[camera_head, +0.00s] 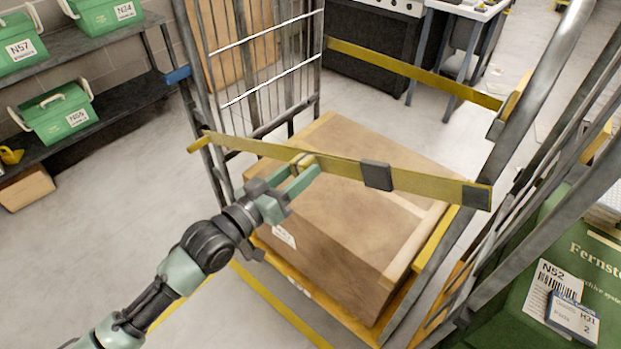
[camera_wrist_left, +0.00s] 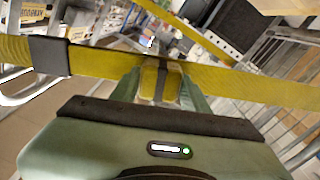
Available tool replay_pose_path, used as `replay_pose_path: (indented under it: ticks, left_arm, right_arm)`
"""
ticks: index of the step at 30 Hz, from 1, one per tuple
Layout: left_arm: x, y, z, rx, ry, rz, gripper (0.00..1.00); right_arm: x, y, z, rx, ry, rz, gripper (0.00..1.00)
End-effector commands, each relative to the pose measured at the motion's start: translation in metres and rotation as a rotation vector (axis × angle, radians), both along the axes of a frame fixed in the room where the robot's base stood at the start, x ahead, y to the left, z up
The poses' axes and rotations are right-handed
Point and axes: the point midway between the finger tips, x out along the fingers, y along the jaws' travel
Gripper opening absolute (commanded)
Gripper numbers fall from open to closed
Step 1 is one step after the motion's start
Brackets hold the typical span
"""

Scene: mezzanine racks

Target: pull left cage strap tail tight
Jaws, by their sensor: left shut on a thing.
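A yellow strap (camera_head: 427,183) runs across the near side of the roll cage (camera_head: 203,92), from the left post toward the right side. It carries a dark buckle (camera_head: 377,175) right of its middle, which also shows at the left of the left wrist view (camera_wrist_left: 48,55). My left gripper (camera_head: 304,170) is at the strap, left of the buckle. Its fingers are shut on a short yellow strap tail (camera_head: 303,159), seen between the fingers in the wrist view (camera_wrist_left: 151,84) with a dark band beside it. Whether the tail is taut I cannot tell. My right gripper is not in view.
A large cardboard box (camera_head: 345,220) stands on the cage base, below the strap. A second yellow strap (camera_head: 415,73) spans the far side. Green crates (camera_head: 60,112) sit on a rack at left; a green box (camera_head: 570,270) is at right.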

Motion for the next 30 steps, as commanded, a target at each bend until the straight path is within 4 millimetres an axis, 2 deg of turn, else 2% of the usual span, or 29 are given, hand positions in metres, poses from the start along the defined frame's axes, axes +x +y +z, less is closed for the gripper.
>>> replay_pose_path:
  ticks: [6, 7, 9, 20, 30]
  left_arm:
    - [0.003, 0.005, -0.002, 0.009, 0.004, 0.01, 0.0]
    - [0.003, 0.005, -0.002, 0.009, 0.004, 0.01, 0.51]
    - [0.003, 0.004, -0.002, 0.009, 0.003, 0.009, 0.67]
    - [-0.002, 0.005, -0.002, 0.005, 0.003, 0.005, 0.67]
    - [-0.044, 0.037, -0.005, 0.008, 0.006, 0.006, 0.67]
  right_arm:
    - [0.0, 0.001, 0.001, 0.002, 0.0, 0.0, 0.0]
    - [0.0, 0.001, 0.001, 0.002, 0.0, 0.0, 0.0]
    - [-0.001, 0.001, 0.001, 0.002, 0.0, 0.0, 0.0]
    - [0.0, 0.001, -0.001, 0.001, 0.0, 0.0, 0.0]
    - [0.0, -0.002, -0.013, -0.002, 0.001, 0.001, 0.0]
